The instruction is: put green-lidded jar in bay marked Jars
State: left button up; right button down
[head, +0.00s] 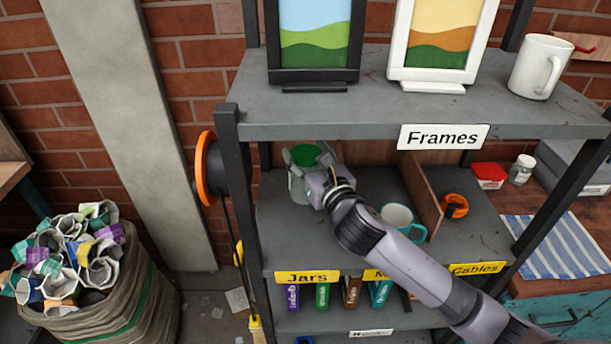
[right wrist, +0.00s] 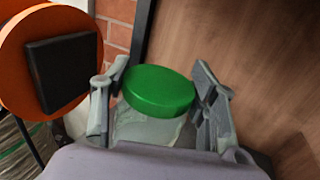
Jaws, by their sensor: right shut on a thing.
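The green-lidded jar (head: 298,187) is a clear jar at the back left of the middle shelf, inside the bay above the yellow Jars label (head: 307,277). My right gripper (head: 310,168) reaches in and is shut on it. In the right wrist view the green lid (right wrist: 158,91) lies between the two fingers of my right gripper (right wrist: 163,100), which grip the jar's sides. The jar's base is partly hidden, so I cannot tell whether it touches the shelf. My left gripper is not in view.
A teal mug (head: 397,220) stands in the middle bay, close to my right arm. A wooden divider (head: 428,205) separates it from an orange item (head: 454,206) in the Cables bay. The Frames shelf (head: 370,110) is above. An orange reel (head: 206,168) sits left of the rack post.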

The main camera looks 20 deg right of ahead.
notch_tip(320, 180, down, 2)
jog(key=shift+s+a+f, duration=0.1)
jog(key=shift+s+f, duration=0.15)
jog(key=shift+f, duration=0.35)
notch_tip(320, 180, down, 3)
jog(key=shift+f, duration=0.1)
jog(key=shift+w+f, duration=0.15)
jog(key=shift+w, duration=0.1)
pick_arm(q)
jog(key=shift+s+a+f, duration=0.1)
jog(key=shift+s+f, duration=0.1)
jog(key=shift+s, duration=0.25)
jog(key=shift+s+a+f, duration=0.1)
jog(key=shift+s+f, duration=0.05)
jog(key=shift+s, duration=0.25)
pick_arm(e)
jog(key=c, duration=0.9)
grip_release()
jog(key=shift+f, duration=0.1)
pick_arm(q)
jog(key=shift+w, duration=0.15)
pick_arm(e)
jog(key=shift+o, duration=0.2)
